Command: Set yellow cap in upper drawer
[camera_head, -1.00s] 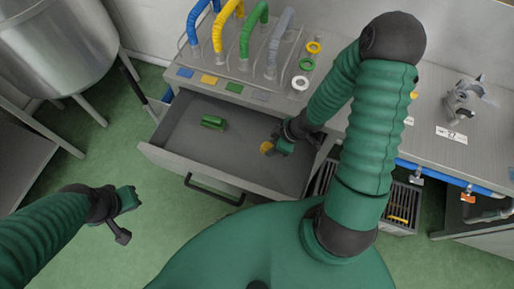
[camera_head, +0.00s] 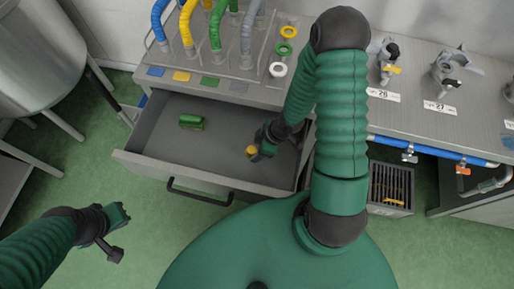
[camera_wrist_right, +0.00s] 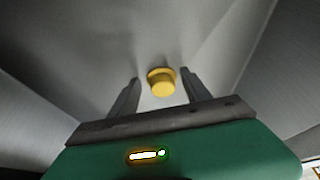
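The yellow cap (camera_head: 251,151) is inside the open upper drawer (camera_head: 215,175), towards its right side. In the right wrist view the cap (camera_wrist_right: 161,83) sits between and slightly beyond the fingertips, with a gap on both sides. My right gripper (camera_head: 257,150) reaches down into the drawer and is open around the cap; I cannot tell whether the cap touches the drawer floor. A green object (camera_head: 191,122) lies in the drawer at the left. My left gripper (camera_head: 120,234) is open and empty, over the floor left of the drawer.
The bench top above the drawer holds a rack of coloured hoses (camera_head: 215,35), colour plates and rings (camera_head: 284,48). Numbered clamps (camera_head: 447,70) stand at the right. A metal tank (camera_head: 40,45) is at the left. A dark crate (camera_head: 391,188) stands under the bench.

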